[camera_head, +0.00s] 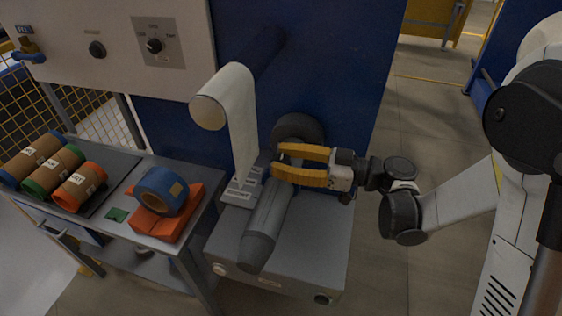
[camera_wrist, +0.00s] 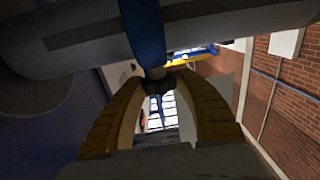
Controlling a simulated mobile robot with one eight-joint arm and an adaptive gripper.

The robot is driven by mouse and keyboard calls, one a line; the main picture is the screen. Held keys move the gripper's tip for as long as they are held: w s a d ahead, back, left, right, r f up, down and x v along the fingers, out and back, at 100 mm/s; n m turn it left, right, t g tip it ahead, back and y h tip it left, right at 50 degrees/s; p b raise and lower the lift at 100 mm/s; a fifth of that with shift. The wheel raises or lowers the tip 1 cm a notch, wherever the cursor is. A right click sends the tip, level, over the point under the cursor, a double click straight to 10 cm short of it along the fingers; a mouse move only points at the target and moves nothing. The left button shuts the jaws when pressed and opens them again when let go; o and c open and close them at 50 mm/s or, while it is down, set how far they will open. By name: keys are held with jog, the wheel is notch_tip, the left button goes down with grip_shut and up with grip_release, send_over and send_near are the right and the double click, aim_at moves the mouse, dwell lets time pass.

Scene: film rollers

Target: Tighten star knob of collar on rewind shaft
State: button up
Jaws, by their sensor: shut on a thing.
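The grey rewind shaft (camera_head: 267,222) juts toward the viewer from the blue machine wall; it also crosses the top of the wrist view (camera_wrist: 70,42). A blue collar (camera_wrist: 143,28) is around the shaft in the wrist view. A dark star knob (camera_wrist: 157,86) sits below the collar on a short stem. My gripper (camera_head: 278,160) reaches in from the right, at the shaft's rear part, with yellow-orange fingers. In the wrist view, the fingertips (camera_wrist: 162,78) are shut on the knob, one on each side. In the head view, the fingers hide the collar and knob.
A dark round flange (camera_head: 298,128) is behind the gripper. A pale film web (camera_head: 242,115) hangs over a roller, left of the shaft. A grey cabinet (camera_head: 318,245) lies below. Floor is open at right.

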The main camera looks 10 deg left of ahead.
jog(key=o, duration=1.2)
jog(key=d, duration=1.2)
jog(key=shift+s, duration=0.15)
